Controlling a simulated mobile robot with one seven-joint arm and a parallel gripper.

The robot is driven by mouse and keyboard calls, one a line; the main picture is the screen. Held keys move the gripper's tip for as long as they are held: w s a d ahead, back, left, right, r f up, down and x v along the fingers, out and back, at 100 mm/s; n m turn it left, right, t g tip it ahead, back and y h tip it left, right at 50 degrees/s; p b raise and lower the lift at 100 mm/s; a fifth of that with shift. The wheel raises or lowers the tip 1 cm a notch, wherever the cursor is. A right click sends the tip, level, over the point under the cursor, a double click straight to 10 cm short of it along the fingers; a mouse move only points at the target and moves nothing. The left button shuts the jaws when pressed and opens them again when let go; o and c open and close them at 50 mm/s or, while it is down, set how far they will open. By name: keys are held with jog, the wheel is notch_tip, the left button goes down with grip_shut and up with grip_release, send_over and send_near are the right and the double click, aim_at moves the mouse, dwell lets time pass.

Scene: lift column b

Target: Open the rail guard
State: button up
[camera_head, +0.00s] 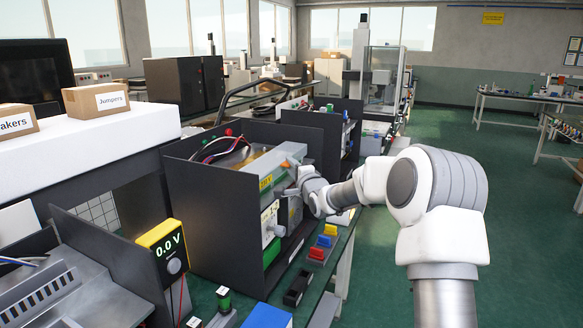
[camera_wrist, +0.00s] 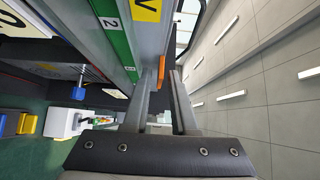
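A black open-topped enclosure (camera_head: 215,200) stands on the bench and holds a grey electrical unit (camera_head: 272,163) with yellow and green labels. I cannot tell for certain which part is the rail guard. In the wrist view the unit's grey side (camera_wrist: 146,50) runs along the left of the fingers, with a small orange piece (camera_wrist: 161,72) at its edge, close to the fingertips. My gripper (camera_wrist: 164,78) shows two grey fingers with a gap between them. I see nothing clearly clamped in it. In the head view my wrist (camera_head: 312,188) is at the enclosure's right side and partly hides the unit.
A yellow meter reading 0.0 V (camera_head: 163,248) stands at the front left. Red, yellow and blue blocks (camera_head: 324,242) and a small black tray (camera_head: 298,287) lie along the bench edge. Another black enclosure (camera_head: 335,120) stands behind.

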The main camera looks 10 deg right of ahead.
grip_shut()
dwell(1.2)
